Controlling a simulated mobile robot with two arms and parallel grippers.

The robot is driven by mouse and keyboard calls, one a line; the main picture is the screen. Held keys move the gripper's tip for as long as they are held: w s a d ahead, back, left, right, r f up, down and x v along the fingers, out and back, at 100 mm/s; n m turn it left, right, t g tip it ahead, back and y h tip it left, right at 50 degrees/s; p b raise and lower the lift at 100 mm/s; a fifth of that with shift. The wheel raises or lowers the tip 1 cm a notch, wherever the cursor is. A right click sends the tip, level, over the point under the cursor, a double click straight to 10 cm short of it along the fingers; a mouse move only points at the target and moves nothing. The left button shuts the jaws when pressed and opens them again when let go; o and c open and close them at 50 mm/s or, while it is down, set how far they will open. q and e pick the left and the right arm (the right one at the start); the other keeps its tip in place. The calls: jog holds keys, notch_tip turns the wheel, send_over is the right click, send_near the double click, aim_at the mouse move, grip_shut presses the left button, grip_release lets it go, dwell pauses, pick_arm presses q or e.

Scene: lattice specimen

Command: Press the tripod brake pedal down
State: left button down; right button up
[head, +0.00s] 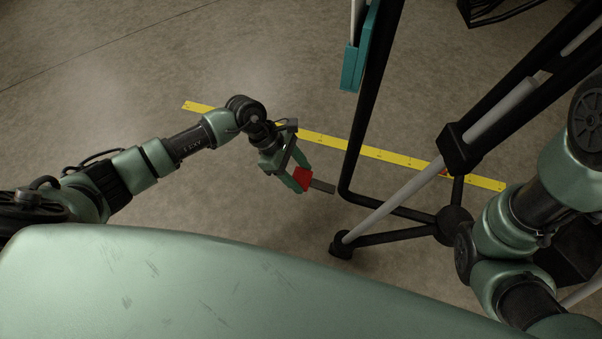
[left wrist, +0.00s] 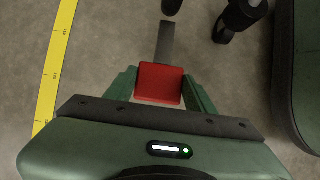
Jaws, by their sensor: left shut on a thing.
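The brake pedal shows as a red pad (head: 303,176) on a flat grey lever that points right toward the tripod (head: 453,222). My left gripper (head: 300,183) is low, at the pedal, with its green fingers shut on the red pad. In the left wrist view the red pad (left wrist: 160,84) sits between the two fingers of my left gripper (left wrist: 162,88), and the grey lever (left wrist: 165,42) runs up away from it. The joint of the lever with the tripod is not clear. My right arm is at the right edge of the head view; its gripper does not show.
A yellow marked strip (head: 375,152) lies across the floor behind the pedal. A tripod foot (head: 341,246) and a bent black tube (head: 352,150) stand just right of the pedal. A teal part (head: 353,70) hangs near the tube. Floor left of the pedal is clear.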

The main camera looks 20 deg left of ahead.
pick_arm(q)
jog(key=shift+a+f, duration=0.25)
jog(key=shift+f, duration=0.55)
jog(key=shift+a+f+b, duration=0.15)
jog(key=shift+f+b, duration=0.2)
jog(key=shift+f, duration=0.35)
jog(key=shift+a+f+b, duration=0.1)
jog(key=shift+f+b, duration=0.2)
jog(key=shift+f, duration=0.4)
jog(key=shift+s, duration=0.1)
jog(key=c, duration=0.5)
grip_release()
jog(key=shift+a, duration=0.1)
jog(key=shift+r, duration=0.1)
jog(key=shift+r, duration=0.1)
